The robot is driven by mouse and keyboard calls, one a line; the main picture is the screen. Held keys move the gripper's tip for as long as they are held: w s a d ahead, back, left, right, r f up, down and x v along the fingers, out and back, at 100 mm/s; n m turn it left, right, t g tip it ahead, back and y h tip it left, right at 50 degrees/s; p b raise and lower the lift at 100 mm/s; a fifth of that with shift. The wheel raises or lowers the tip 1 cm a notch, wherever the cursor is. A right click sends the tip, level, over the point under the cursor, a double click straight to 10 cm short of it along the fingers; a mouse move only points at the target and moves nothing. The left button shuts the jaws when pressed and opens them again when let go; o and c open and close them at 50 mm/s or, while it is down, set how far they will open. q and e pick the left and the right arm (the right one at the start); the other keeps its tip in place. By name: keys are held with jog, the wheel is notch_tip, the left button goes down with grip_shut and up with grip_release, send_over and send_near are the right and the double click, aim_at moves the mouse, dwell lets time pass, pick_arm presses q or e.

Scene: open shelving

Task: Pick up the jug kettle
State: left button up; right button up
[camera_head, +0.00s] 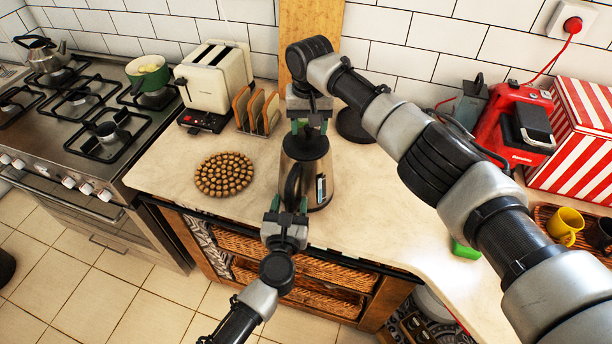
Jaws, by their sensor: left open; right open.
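The jug kettle (318,188), with a dark top, a dark handle and a shiny brownish body, stands upright on the countertop near its front edge. My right gripper (308,127) is open and points down at the top of the kettle from behind. Its fingers are spread over the lid, and I cannot tell if they touch it. My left gripper (289,205) is open at the kettle's front left, near the handle. I cannot tell if it touches the handle. Part of the kettle's top is hidden by my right gripper.
A trivet (224,174) of round wooden pieces lies left of the kettle. A toaster (215,78) and toast rack (256,109) stand behind it. A stove (75,110) is at the left. A red appliance (515,125) and yellow mug (565,224) are at the right.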

pick_arm(q)
jog(key=shift+w, duration=0.15)
pick_arm(e)
jog(key=shift+f, duration=0.1)
pick_arm(q)
jog(key=shift+c, duration=0.2)
pick_arm(e)
jog(key=shift+s+a, duration=0.1)
pick_arm(q)
grip_shut()
pick_arm(e)
grip_shut()
pick_arm(q)
jog(key=shift+r, duration=0.1)
dwell(0.6)
